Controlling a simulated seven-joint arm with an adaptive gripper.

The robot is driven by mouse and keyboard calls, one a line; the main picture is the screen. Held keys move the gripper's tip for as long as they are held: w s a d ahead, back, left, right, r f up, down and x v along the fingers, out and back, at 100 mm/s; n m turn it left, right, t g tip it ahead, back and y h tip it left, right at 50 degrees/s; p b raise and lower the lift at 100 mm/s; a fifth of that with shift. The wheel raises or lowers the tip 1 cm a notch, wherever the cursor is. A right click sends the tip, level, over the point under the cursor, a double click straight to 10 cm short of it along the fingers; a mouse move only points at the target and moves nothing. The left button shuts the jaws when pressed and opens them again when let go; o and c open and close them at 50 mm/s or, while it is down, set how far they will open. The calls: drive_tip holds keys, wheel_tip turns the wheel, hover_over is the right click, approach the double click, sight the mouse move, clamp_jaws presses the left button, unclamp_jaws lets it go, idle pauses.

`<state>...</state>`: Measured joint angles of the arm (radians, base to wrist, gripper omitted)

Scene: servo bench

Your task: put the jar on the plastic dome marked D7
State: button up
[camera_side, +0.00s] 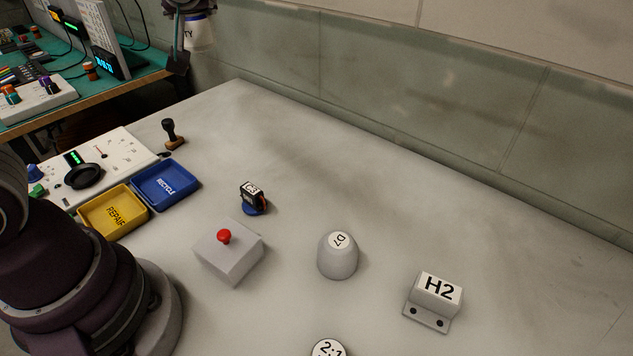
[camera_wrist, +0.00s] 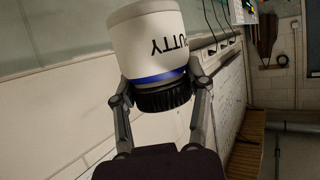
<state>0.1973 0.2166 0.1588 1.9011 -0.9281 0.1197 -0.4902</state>
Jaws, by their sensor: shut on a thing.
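The jar (camera_wrist: 148,42) is white with a blue band, a black ridged lid and the word PUTTY on it. In the wrist view my gripper (camera_wrist: 158,90) is shut on the jar near its lid, one finger on each side. In the side view the jar (camera_side: 198,34) hangs in my gripper (camera_side: 180,50) at the top left, high up and apart from the bench top; its upper part is cut off or hidden. The grey plastic dome marked D7 (camera_side: 338,262) stands on the bench right of centre, with nothing on it.
A grey box with a red button (camera_side: 230,255), a servo marked C3 (camera_side: 253,198) and a block marked H2 (camera_side: 436,295) stand around the dome. A round 2:1 label (camera_side: 328,348) is at the bottom edge. Yellow REPAIR (camera_side: 114,222) and blue RECYCLE (camera_side: 178,196) trays are left.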

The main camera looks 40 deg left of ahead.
drive_tip(key=shift+r, duration=0.8)
drive_tip(key=w+d+f+m+t+h, duration=0.3)
drive_tip(key=d+m+h, duration=0.3)
drive_tip(key=d, duration=0.2)
drive_tip(key=w+d+f+m+t+h, duration=0.3)
drive_tip(key=d+m+h, duration=0.3)
drive_tip(key=d, duration=0.2)
drive_tip(key=shift+d+f+m+t, duration=0.25)
drive_tip(key=shift+d+m+t, duration=0.05)
drive_tip(key=shift+d, duration=0.05)
drive_tip(key=d+m+h, duration=0.2)
drive_tip(key=s+d+r+m+g+h, duration=0.1)
drive_tip(key=d+m+h, duration=0.1)
drive_tip(key=d, duration=0.1)
drive_tip(key=s+d+m+g+h, duration=0.1)
drive_tip(key=d+h, duration=0.1)
drive_tip(key=d, duration=0.1)
drive_tip(key=shift+s+r+m+h, duration=0.25)
drive_tip(key=shift+m+h, duration=0.15)
wheel_tip(320, 180, up, 5)
drive_tip(key=m+g+h, duration=0.5)
drive_tip(key=m+g, duration=0.2)
hover_over(339, 241)
drive_tip(key=shift+f, duration=0.15)
wheel_tip(339, 241, down, 19)
